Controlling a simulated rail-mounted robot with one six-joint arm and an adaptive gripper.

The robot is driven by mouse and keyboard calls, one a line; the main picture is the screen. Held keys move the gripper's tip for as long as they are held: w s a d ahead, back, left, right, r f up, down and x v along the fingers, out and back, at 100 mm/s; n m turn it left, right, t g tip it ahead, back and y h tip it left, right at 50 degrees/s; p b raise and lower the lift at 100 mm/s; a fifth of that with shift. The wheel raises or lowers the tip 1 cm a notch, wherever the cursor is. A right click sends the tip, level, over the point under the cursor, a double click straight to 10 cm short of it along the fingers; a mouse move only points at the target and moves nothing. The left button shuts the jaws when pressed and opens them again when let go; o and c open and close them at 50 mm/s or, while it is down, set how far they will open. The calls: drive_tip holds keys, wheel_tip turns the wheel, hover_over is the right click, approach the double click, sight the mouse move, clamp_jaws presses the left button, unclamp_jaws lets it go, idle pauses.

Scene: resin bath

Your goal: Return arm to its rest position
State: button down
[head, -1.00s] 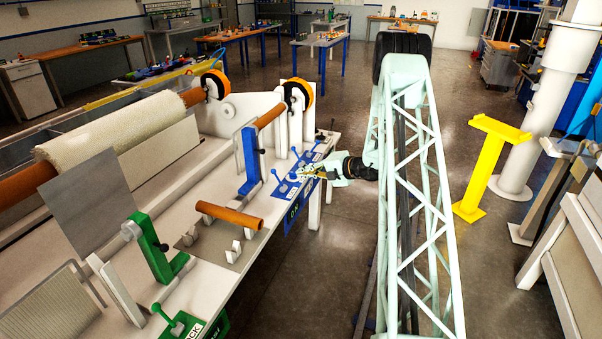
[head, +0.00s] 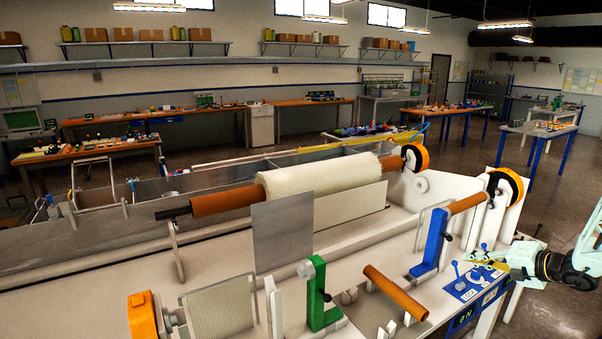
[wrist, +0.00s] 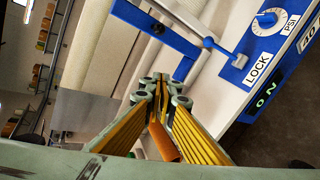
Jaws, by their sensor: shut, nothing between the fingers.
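My gripper (head: 478,262) is at the right edge of the head view, over the blue control panel (head: 464,290) at the right end of the bench. The wrist view shows its yellow-padded fingers (wrist: 160,88) meeting at the tips, shut and empty. An orange rod (wrist: 163,143) shows beyond the fingers there. A blue lever (wrist: 236,60), the LOCK label and a PSI dial (wrist: 267,20) are on the panel close by. Whether the gripper touches the panel cannot be told. Most of my arm is outside the head view.
A blue bracket (head: 431,243), a short orange roller (head: 396,291) and a green bracket (head: 320,292) stand on the bench near the gripper. A large white fabric roll (head: 320,182) lies behind. Floor (head: 552,205) shows open beyond the bench's right end.

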drive_tip(key=s+a+r+n+g+y, duration=0.1)
drive_tip(key=s+a+r+n+g, duration=0.1)
drive_tip(key=s+a+r+n, duration=0.45)
drive_tip(key=s+a+r+n+g+b, duration=0.15)
drive_tip(key=a+r+n, duration=0.4)
drive_tip(key=a, duration=0.75)
drive_tip(key=s+a+r+n+g+y, duration=0.15)
drive_tip(key=s+a+r+n, duration=0.3)
drive_tip(key=a+r, duration=0.5)
drive_tip(key=s+a+r+n+g+h, duration=0.1)
drive_tip(key=s+a+r+n, duration=0.3)
drive_tip(key=s, duration=0.5)
drive_tip(key=s+a+r+n+g+h, duration=0.1)
drive_tip(key=s+a+n+h, duration=0.1)
drive_tip(key=s+a+n, duration=0.55)
drive_tip(key=s+a+r+n+g+h, duration=0.1)
drive_tip(key=s+a+r+n+g, duration=0.2)
drive_tip(key=s, duration=0.8)
drive_tip(key=s+d+n+t+h+b, duration=0.1)
drive_tip(key=s+n+h, duration=0.1)
drive_tip(key=s+n, duration=0.4)
drive_tip(key=s+d+n+t+h+b, duration=0.1)
drive_tip(key=s+n+h, duration=0.1)
drive_tip(key=s+n, duration=0.5)
drive_tip(key=s, duration=0.6)
drive_tip(key=shift+s+d+f+t, duration=0.2)
drive_tip(key=shift+d+f+t, duration=0.1)
drive_tip(key=shift+t, duration=0.1)
